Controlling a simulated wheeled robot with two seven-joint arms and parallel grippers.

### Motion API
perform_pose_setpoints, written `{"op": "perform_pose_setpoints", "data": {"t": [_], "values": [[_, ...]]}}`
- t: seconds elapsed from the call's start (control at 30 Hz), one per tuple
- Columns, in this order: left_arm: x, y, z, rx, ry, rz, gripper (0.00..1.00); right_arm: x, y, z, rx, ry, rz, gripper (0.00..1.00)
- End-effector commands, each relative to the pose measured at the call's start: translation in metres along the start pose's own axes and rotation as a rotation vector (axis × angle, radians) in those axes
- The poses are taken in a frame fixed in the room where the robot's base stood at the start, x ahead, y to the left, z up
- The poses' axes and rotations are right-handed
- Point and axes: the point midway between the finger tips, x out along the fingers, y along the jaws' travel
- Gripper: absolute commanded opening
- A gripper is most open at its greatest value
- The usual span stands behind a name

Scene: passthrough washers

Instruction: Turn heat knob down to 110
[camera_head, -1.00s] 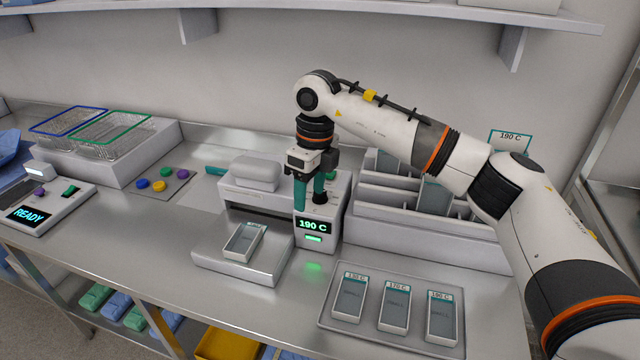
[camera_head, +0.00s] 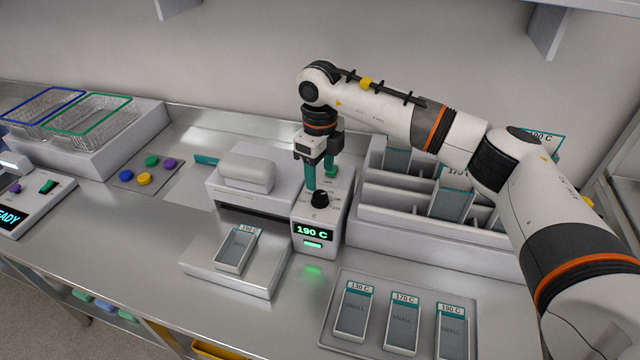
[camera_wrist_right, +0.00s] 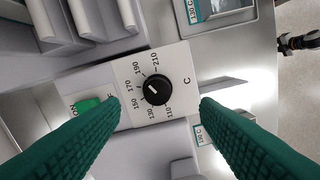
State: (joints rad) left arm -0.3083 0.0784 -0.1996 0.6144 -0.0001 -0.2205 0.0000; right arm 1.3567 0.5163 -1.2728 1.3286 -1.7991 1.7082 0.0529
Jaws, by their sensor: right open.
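The heat knob (camera_head: 319,199) is a black dial on top of the white heater control box (camera_head: 303,240), whose green display reads 190 C. In the right wrist view the knob (camera_wrist_right: 156,90) sits in a scale from 110 to 210, and its white mark points to the upper left, around 170 to 190. My right gripper (camera_head: 320,174) is open with teal fingers pointing down, above the knob and apart from it. In the wrist view the knob lies roughly between its fingers (camera_wrist_right: 160,104). My left gripper is in neither view.
A green ON switch (camera_wrist_right: 88,105) sits beside the dial. A sealer with a rounded lid (camera_head: 247,174) and a small tray (camera_head: 236,250) stand to the left. A slotted rack (camera_head: 400,228) stands close on the right. A tray of labelled cards (camera_head: 378,290) lies in front.

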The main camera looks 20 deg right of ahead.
Motion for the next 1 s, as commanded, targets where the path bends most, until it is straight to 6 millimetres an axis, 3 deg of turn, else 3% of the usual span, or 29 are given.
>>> {"op": "perform_pose_setpoints", "data": {"t": [0.2,0.33,0.73,1.0], "values": [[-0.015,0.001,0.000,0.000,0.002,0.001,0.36,0.039,0.000,0.001,0.002,-0.003,-0.002,0.56],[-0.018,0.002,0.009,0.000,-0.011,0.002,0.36,0.054,0.000,0.001,0.002,-0.002,-0.002,0.56],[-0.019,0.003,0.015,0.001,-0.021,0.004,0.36,0.063,0.000,0.000,0.001,0.000,0.000,0.56],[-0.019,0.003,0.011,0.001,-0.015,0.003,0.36,0.063,0.000,0.000,0.001,0.000,0.000,0.14]]}}
